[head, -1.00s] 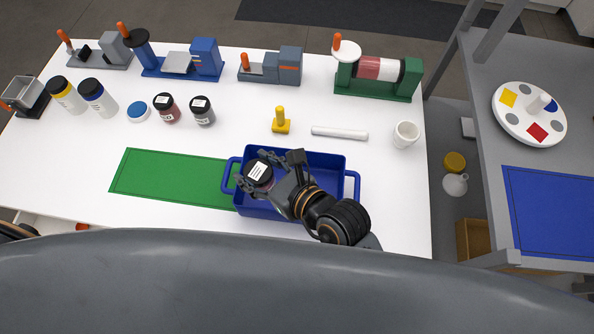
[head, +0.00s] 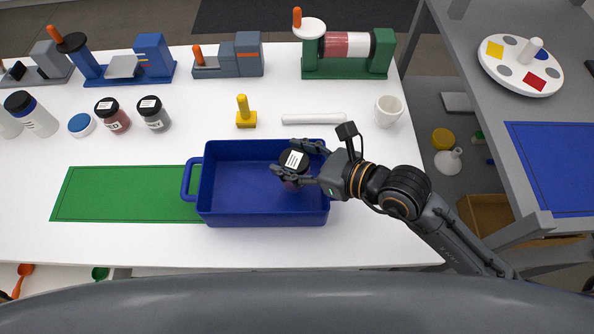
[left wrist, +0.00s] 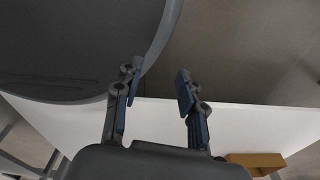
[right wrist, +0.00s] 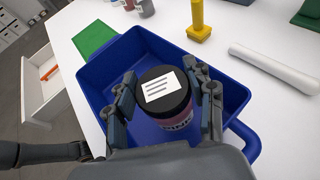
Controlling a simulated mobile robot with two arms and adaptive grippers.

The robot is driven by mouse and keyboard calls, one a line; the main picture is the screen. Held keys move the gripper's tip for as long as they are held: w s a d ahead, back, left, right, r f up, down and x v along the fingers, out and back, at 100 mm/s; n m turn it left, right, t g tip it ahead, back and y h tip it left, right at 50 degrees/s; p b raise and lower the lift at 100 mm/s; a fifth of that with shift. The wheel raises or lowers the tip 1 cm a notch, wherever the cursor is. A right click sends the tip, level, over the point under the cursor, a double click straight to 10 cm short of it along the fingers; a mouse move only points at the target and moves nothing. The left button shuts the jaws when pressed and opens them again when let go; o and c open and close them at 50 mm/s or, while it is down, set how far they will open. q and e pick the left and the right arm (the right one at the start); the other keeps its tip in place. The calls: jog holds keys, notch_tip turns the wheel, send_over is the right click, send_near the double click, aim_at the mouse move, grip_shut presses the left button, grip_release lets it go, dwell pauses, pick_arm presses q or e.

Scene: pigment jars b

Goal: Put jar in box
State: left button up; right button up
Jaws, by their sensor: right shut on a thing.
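A jar with a black lid and white label (head: 293,161) is held between the fingers of my right gripper (head: 296,163), over the right part of the blue box (head: 235,218). In the right wrist view the jar (right wrist: 164,92) shows a pinkish body below the lid, upright between both fingers, with the box walls around it. I cannot tell whether its base touches the box floor. The rest of the box is empty. My left gripper (left wrist: 158,95) is open and empty in the left wrist view, and is out of the head view.
Two more dark-lidded jars (head: 112,115) (head: 153,113) stand behind the box to the left. A yellow stamp-like piece (head: 245,113), a white roller (head: 313,119) and a white cup (head: 388,111) stand behind it. A green mat (head: 120,195) lies left of the box.

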jog(key=f+b, duration=0.4)
jog(key=shift+w+d+f, duration=0.1)
jog(key=shift+w+d, duration=0.05)
jog(key=shift+d, duration=0.2)
jog(key=o, duration=1.2)
jog(key=shift+o, duration=0.2)
